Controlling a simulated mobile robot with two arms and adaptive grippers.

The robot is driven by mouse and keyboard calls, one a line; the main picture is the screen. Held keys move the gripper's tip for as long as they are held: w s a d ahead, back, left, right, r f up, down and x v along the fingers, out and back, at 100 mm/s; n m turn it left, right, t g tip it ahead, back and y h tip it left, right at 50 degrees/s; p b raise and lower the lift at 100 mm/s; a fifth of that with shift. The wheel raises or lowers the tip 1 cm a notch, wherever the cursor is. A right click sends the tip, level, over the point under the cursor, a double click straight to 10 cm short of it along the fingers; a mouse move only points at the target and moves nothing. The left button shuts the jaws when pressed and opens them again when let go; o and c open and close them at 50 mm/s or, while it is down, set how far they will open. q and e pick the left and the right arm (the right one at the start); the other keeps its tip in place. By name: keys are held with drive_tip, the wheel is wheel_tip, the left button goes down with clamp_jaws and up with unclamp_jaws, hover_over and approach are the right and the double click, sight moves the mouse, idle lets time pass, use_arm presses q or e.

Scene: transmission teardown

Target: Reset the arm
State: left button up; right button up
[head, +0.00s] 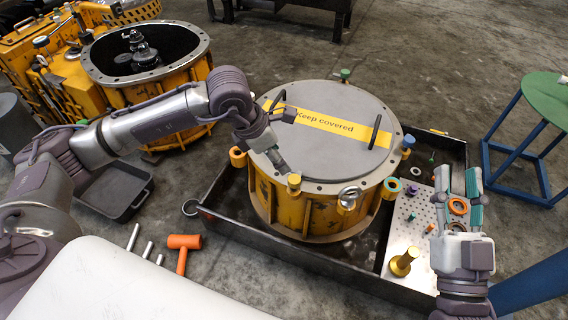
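My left gripper (286,142) comes in from the left and is over the near left part of a grey lid marked "Keep covered" (345,155). Its two fingers look spread apart, with nothing seen between them. The lid lies on a round yellow housing (291,211). My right gripper (458,188) is at the right, over a light perforated plate (404,236). Its fingers are spread. An orange ring (458,205) shows between them; I cannot tell whether they touch it.
A black tray (290,257) holds the housing and plate. A gold flanged part (403,262) stands on the plate. An orange mallet (184,250) lies on the floor. An open yellow housing (165,88) stands back left, a green-topped stool (546,98) at right.

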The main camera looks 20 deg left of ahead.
use_arm(q)
drive_tip(key=shift+s+a+r, duration=0.15)
drive_tip(key=shift+s+r, duration=0.05)
drive_tip(key=shift+r, duration=0.25)
